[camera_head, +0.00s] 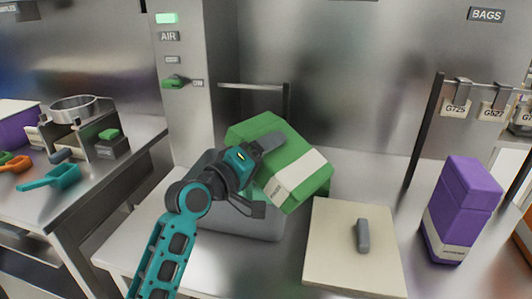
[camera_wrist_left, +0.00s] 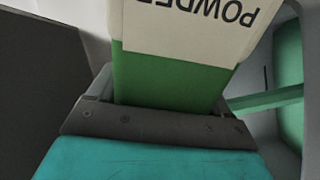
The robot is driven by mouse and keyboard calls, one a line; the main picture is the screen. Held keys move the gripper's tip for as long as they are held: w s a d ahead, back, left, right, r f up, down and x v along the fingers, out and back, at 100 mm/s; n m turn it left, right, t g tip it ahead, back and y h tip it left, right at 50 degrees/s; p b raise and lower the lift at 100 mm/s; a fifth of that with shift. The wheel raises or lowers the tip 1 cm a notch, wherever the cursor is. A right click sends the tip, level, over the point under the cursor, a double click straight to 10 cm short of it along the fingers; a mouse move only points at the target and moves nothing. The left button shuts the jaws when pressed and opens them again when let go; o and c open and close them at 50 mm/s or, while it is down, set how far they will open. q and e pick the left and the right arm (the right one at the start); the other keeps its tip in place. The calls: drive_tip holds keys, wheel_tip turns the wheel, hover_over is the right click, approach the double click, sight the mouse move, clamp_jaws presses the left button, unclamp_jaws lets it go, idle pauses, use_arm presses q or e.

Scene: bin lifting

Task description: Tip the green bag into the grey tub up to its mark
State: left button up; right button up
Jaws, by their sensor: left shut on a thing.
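The green bag (camera_head: 300,150) with a white label is held tilted over the grey tub (camera_head: 240,226) in the head view. My left gripper (camera_head: 262,175) is shut on the bag, with its dark fingers on either side. In the left wrist view the bag (camera_wrist_left: 165,82) fills the space between the fingers, and its label reads upside down. The tub stands on the bench, partly hidden behind my left arm and the bag. Its mark and its contents are not visible, and I cannot tell whether anything is pouring. My right gripper does not show in either view.
A cream lid or board (camera_head: 335,245) with a grey handle lies right of the tub. A purple bag (camera_head: 462,210) stands farther right, below a rail with hanging tags (camera_head: 455,107). A side bench at left holds a metal sieve (camera_head: 75,108) and scoops (camera_head: 60,177).

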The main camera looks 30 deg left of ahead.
use_arm(q)
drive_tip(key=shift+r, duration=0.1)
drive_tip(key=shift+f+n, duration=0.2)
drive_tip(key=shift+n, duration=0.2)
drive_tip(key=shift+d, duration=0.1)
drive_tip(key=shift+f+n+p, duration=0.4)
drive_tip(key=shift+n+p, duration=0.05)
drive_tip(key=shift+n, duration=0.05)
drive_tip(key=shift+f+n+p, duration=0.3)
drive_tip(key=shift+f+n, duration=1.3)
drive_tip(key=shift+f, duration=0.05)
